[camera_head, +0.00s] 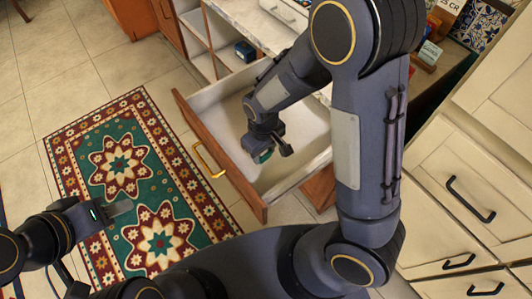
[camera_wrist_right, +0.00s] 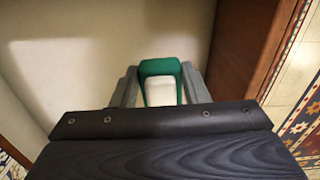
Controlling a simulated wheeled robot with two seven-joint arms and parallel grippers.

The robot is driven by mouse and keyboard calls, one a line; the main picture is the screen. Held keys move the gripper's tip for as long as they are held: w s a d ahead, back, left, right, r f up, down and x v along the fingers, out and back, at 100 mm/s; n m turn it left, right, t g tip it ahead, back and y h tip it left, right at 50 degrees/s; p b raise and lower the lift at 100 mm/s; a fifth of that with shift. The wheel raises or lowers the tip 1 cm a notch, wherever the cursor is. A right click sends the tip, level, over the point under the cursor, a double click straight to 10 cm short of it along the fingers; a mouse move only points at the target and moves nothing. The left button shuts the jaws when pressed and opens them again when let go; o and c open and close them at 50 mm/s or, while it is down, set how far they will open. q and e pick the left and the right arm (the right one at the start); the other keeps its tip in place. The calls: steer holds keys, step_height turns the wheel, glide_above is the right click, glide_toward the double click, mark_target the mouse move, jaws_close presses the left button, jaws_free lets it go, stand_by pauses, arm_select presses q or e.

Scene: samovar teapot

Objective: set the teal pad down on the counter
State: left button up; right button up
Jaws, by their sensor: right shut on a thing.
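My right gripper (camera_head: 268,152) is inside the open drawer (camera_head: 308,142), near its wooden front. In the right wrist view its fingers (camera_wrist_right: 160,88) are shut on the teal pad (camera_wrist_right: 160,68), which looks like a green rim around a pale middle. In the head view only a small teal bit of the pad (camera_head: 263,157) shows below the fingers; the rest is hidden. I cannot tell whether the pad touches the drawer floor. The pale marble counter (camera_head: 240,14) is above and behind the drawer. My left gripper (camera_head: 118,209) is over the rug, away from the pad, its finger gap unclear.
The drawer front (camera_head: 215,155) has a brass handle (camera_head: 207,160). A dark teal box (camera_head: 245,50) sits by the shelves under the counter. Cream cabinets (camera_head: 465,190) stand at the right, with small items (camera_head: 430,55) on a dark top. A patterned rug (camera_head: 130,160) covers the floor at left.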

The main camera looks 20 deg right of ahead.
steer(key=shift+w+d+r, duration=0.1)
steer(key=shift+r, duration=0.8)
steer(key=w+d+r+m+p, duration=0.35)
steer(key=d+r+m, duration=0.35)
steer(key=d+r, duration=0.25)
steer(key=w+d+r+m+p, duration=0.35)
steer(key=d+r+m, duration=0.35)
steer(key=d+r, duration=0.3)
steer(key=w+d+f, duration=0.2)
steer(key=w, duration=0.1)
steer(key=w+d+f+p, duration=0.1)
steer(key=w+d+f, duration=0.1)
steer(key=w+f, duration=0.1)
steer(key=w+d+f+p, duration=0.1)
steer(key=w+d+f, duration=0.1)
steer(key=w, duration=0.3)
steer(key=shift+d+f, duration=0.2)
steer(key=shift+f, duration=0.1)
steer(key=shift+w+d+f+p, duration=0.15)
steer(key=shift+w+f+p, duration=0.05)
steer(key=shift+f+p, duration=0.15)
step_height(320, 180, down, 3)
steer(key=shift+w+d+f+p, duration=0.1)
steer(key=shift+p, duration=0.2)
